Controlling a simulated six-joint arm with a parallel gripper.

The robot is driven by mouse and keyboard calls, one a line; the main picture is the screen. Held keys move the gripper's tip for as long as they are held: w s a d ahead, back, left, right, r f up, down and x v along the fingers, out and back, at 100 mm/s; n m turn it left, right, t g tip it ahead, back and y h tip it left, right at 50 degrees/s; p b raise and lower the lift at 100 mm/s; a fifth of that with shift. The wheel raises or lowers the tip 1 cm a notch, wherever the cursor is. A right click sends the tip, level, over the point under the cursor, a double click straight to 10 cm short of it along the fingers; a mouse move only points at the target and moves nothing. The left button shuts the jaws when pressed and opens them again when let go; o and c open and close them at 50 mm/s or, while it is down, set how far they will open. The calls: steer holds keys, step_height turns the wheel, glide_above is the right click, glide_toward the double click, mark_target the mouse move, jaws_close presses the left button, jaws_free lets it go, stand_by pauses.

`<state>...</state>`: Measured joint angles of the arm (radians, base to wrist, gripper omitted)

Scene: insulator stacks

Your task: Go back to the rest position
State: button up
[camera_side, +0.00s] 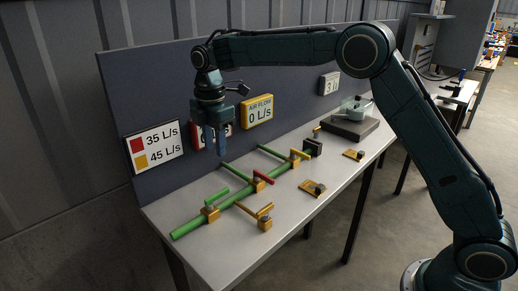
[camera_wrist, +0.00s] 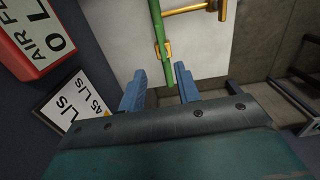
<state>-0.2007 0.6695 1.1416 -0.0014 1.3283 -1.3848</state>
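My gripper (camera_side: 216,144) hangs from my raised arm above the back left of the table, fingers pointing down. In the wrist view its two blue fingers (camera_wrist: 160,69) are apart with nothing held between them. A long green pipe (camera_side: 190,227) lies on the table below, with yellow fittings and green side branches. Its end also shows beyond the fingers in the wrist view (camera_wrist: 164,50). A red-handled part (camera_side: 263,177) and a yellow branch (camera_side: 254,213) sit along the pipe. The gripper is clear of the pipe and table.
A dark blue panel behind carries a 35/45 L/s sign (camera_side: 154,146), a yellow 0 L/s air-flow display (camera_side: 257,111) and a partly hidden red display (camera_side: 197,137). Loose yellow valves (camera_side: 313,188) and a dark-based device (camera_side: 350,127) stand on the table's right. Air above the table is free.

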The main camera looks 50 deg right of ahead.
steer(key=s+d+r+m+t, duration=0.1)
steer(key=s+d+r+m, duration=0.3)
steer(key=s+r, duration=0.3)
steer(key=s+d+r+m+t, duration=0.25)
steer(key=s+r+m, duration=0.2)
steer(key=s, duration=0.55)
steer(key=s+d+f+m, duration=0.1)
steer(key=s+m, duration=0.2)
steer(key=s, duration=0.3)
steer(key=s+d+f+m+t, duration=0.1)
steer(key=s+d+f+m, duration=0.1)
steer(key=s, duration=0.5)
steer(key=s+d+f+m+t, duration=0.1)
steer(key=s+f+m, duration=0.1)
steer(key=s+m, duration=0.2)
steer(key=s, duration=0.3)
steer(key=shift+s+d+f+m, duration=0.15)
steer(key=shift+d+f+m, duration=0.05)
steer(key=shift+d+m, duration=0.15)
